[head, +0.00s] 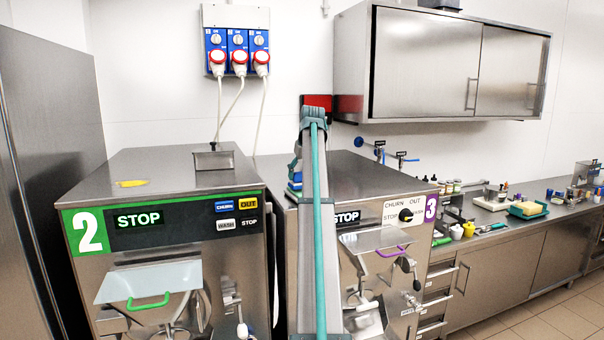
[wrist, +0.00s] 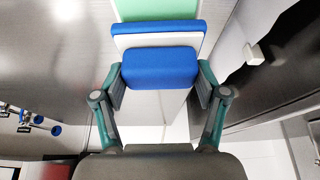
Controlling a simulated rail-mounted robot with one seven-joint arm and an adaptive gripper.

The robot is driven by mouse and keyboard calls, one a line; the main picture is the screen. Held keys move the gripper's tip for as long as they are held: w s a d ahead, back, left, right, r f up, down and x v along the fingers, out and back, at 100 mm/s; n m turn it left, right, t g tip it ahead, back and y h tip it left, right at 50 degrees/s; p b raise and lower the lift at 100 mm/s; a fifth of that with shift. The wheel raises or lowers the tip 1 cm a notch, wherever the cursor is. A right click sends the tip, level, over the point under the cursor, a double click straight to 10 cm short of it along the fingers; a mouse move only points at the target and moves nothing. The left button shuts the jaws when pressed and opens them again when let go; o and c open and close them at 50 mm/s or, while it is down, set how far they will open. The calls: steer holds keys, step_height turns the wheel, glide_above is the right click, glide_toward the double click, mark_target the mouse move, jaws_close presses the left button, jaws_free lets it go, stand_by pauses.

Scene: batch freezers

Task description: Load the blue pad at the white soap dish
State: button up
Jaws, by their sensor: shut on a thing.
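In the wrist view my gripper (wrist: 160,76) is shut on a blue pad (wrist: 160,72), with a teal finger at each side of it. A white layer (wrist: 180,40) and a wider blue edge (wrist: 158,27) show just beyond the pad; I cannot tell whether these are parts of one thing. In the head view the blue and white stack (head: 295,187) shows beside the left edge of my arm, over the freezer numbered 3. My arm hides most of my gripper there. I cannot surely pick out the white soap dish in either view.
The freezer numbered 2 (head: 165,165) stands left, with a small metal box (head: 214,157) and a yellow item (head: 133,183) on top. The counter at right (head: 480,240) holds bottles, a white item (head: 490,203) and a yellow block (head: 527,207) on a green tray. A wall cabinet (head: 425,62) hangs above.

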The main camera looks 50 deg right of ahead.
steer(key=shift+f, duration=0.55)
stand_by(1.8)
steer(key=shift+r, duration=0.1)
steer(key=shift+r, duration=3.45)
steer(key=shift+s+d, duration=0.1)
